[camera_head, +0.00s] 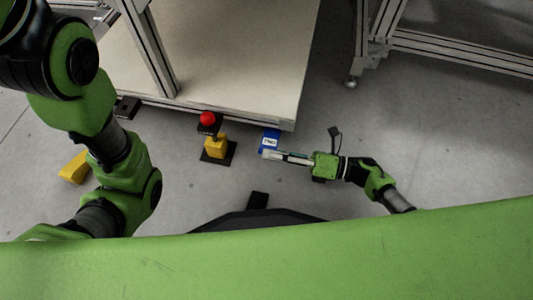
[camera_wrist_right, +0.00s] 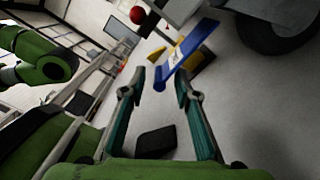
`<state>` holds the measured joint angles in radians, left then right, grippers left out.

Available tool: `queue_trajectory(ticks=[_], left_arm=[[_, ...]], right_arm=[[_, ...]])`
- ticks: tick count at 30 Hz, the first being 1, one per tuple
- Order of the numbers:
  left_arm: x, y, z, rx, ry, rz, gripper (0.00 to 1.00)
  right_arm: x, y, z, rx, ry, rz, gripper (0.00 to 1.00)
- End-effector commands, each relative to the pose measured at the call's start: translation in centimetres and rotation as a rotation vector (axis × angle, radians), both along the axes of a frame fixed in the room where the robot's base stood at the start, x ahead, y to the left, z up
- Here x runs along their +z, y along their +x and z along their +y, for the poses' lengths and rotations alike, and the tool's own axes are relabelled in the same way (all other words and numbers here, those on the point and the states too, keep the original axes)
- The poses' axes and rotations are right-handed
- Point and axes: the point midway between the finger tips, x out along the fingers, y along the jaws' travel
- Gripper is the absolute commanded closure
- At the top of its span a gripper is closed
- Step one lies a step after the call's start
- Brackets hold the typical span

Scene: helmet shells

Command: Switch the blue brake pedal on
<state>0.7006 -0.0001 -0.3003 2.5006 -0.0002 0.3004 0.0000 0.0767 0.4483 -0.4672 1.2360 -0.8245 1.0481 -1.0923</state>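The blue brake pedal (camera_head: 270,137) with a white label sits low at the near edge of the pale platform. My right gripper (camera_head: 266,154) reaches in from the right, with its fingertips at the pedal's near edge. In the right wrist view the blue pedal (camera_wrist_right: 188,55) slants from upper right down to a tip around the gap between the fingertips. The right gripper (camera_wrist_right: 160,78) is open there, its two fingers apart with nothing held. I cannot tell whether a finger touches the pedal. My left arm shows at the left, but its gripper is not visible.
A red button (camera_head: 208,118) on a yellow post with a dark base stands left of the pedal. The pale platform (camera_head: 240,60) with a metal frame lies behind. A yellow wedge (camera_head: 75,168) lies at left. The grey floor at right is open.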

Motion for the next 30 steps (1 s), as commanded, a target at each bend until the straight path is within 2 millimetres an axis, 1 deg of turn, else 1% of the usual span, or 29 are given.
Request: queue_trajectory(ticks=[1,6,15,16,19,26,30], left_arm=[[-0.5,0.0,0.0,0.000,0.000,0.000,0.42],[-0.9,0.0,0.0,0.000,0.001,0.000,0.42],[-0.8,0.0,0.0,0.000,0.001,0.000,0.42],[-0.8,0.0,0.0,0.000,0.001,0.000,0.42],[-0.8,0.0,0.0,0.000,0.001,0.000,0.42],[-0.9,0.0,0.0,0.000,0.001,0.000,0.42],[-1.5,0.0,0.0,0.001,0.001,0.001,0.42]], right_arm=[[-0.2,0.2,0.6,0.000,0.001,-0.003,0.71],[-0.1,0.7,1.9,-0.001,-0.001,0.000,0.71],[0.0,0.7,2.1,-0.001,0.000,0.000,0.71],[0.0,0.7,2.1,-0.001,0.000,0.000,0.74],[0.0,0.7,2.1,-0.001,0.000,0.000,1.00],[0.0,0.7,2.1,-0.001,-0.001,-0.005,1.00],[-0.4,0.7,2.1,0.000,-0.009,-0.033,1.00]])
